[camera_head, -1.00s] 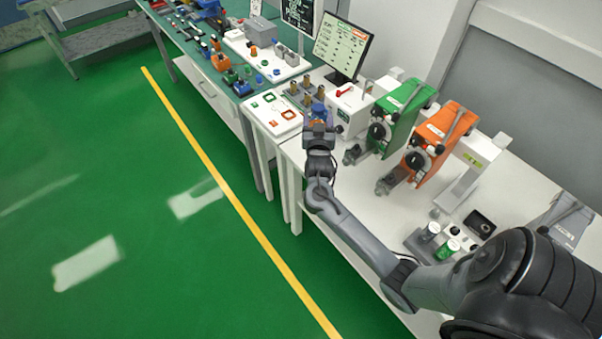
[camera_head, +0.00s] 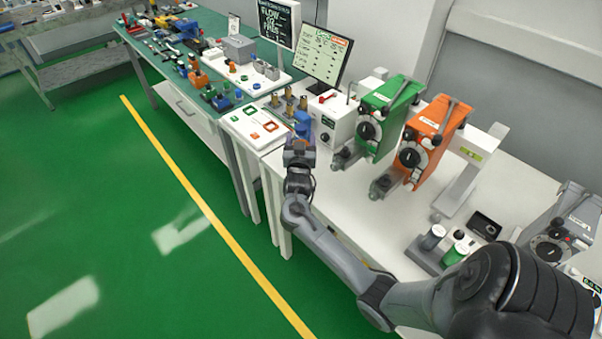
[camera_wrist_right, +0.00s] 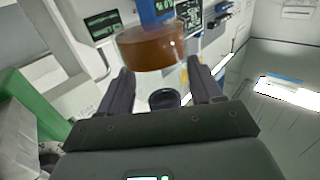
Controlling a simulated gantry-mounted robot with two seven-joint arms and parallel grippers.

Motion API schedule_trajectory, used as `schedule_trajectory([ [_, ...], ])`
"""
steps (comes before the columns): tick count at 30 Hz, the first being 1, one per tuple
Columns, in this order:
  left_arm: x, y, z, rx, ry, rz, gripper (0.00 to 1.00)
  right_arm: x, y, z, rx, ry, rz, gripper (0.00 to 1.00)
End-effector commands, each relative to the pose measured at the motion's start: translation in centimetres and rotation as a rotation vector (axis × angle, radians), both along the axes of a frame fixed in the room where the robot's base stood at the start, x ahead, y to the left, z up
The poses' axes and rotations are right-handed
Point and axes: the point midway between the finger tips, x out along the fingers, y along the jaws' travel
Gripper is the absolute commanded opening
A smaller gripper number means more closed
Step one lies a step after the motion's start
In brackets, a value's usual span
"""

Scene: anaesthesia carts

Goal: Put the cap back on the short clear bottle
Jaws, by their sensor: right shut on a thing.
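My right gripper (camera_head: 300,146) is at the front edge of the white bench, in front of the white box. In the right wrist view its two fingers (camera_wrist_right: 160,72) stand apart with a brown, round, flat-sided thing (camera_wrist_right: 150,48) at their tips, and they are shut on it. A blue part (camera_wrist_right: 155,12) shows just above the brown thing; a blue patch (camera_head: 303,123) also shows at the gripper in the head view. I cannot tell whether the brown thing is the cap. I cannot make out the short clear bottle. My left gripper is not in view.
A white box (camera_head: 333,122), a green vaporizer (camera_head: 383,118) and an orange vaporizer (camera_head: 428,147) stand right of the gripper. Several brassy posts (camera_head: 289,100) stand behind it. A white tray (camera_head: 255,126) lies to the left. A grey holder (camera_head: 424,256) with two jars is nearer.

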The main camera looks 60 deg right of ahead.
Motion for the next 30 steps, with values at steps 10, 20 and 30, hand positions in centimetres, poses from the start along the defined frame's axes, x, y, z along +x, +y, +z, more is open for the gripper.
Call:
schedule_trajectory([
  [10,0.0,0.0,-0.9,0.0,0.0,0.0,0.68,0.0,0.0,-3.8,-0.001,0.003,0.001,0.0],
  [20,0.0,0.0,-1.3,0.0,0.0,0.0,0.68,0.0,0.0,-6.3,-0.001,0.0,0.0,0.0],
  [30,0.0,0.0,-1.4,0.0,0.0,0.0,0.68,0.0,0.0,-6.7,0.0,0.001,0.0,0.0],
])
